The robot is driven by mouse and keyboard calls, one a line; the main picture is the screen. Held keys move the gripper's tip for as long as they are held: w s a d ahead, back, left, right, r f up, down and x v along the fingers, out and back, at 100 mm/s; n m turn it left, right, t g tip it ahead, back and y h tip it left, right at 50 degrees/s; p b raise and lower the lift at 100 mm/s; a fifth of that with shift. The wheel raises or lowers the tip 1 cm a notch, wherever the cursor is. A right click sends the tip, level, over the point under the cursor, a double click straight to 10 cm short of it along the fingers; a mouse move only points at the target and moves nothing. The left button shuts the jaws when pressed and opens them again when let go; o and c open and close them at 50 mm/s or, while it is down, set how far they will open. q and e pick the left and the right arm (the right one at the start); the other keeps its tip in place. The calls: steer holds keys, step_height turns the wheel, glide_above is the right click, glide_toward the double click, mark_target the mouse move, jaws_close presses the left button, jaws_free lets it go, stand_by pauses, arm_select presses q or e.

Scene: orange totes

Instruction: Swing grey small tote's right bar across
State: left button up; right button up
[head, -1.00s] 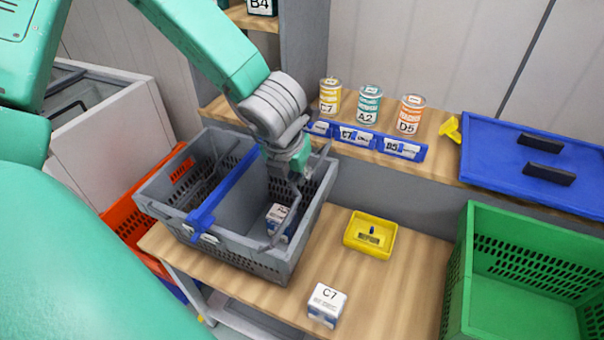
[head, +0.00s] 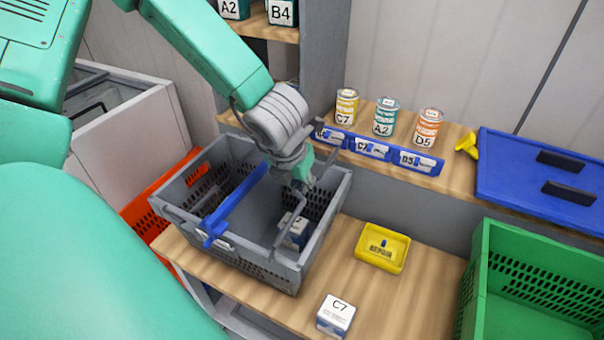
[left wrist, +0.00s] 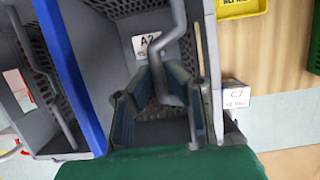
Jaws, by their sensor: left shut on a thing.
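The grey small tote (head: 283,272) stands on the wooden bench, with a blue divider (head: 236,203) across it. Its right bar (head: 276,243) is a bent grey rod along the right part of the tote; it shows in the left wrist view (left wrist: 176,20) as well. My left gripper (head: 303,187) reaches down into the tote's right part. In the left wrist view its fingers (left wrist: 165,95) close around the bar's bent end. My right gripper is not in view.
A white C7 box (head: 336,315) and a yellow tray (head: 382,248) stand on the bench right of the tote. A green crate (head: 468,285) is farther right. Cans (head: 384,117) and blue label bins (head: 370,151) line the shelf behind. An orange crate (head: 150,213) is at left.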

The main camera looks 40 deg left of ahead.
arm_select(q)
steer(key=shift+s+a+f, duration=0.15)
steer(key=shift+a+f, duration=0.15)
steer(key=shift+a, duration=0.25)
steer(key=shift+c, duration=0.3)
steer(key=shift+a+f, duration=0.1)
steer(key=shift+s+a+f+b, duration=0.2)
steer(key=shift+a+f+b, duration=0.1)
steer(key=shift+a+f, duration=0.3)
jaws_close()
steer(key=shift+s+a+f+b, duration=0.15)
steer(key=shift+a+f+b, duration=0.4)
steer(key=shift+f, duration=0.3)
steer(key=o, duration=1.2)
jaws_free()
steer(key=shift+c, duration=0.2)
steer(key=shift+r, duration=0.1)
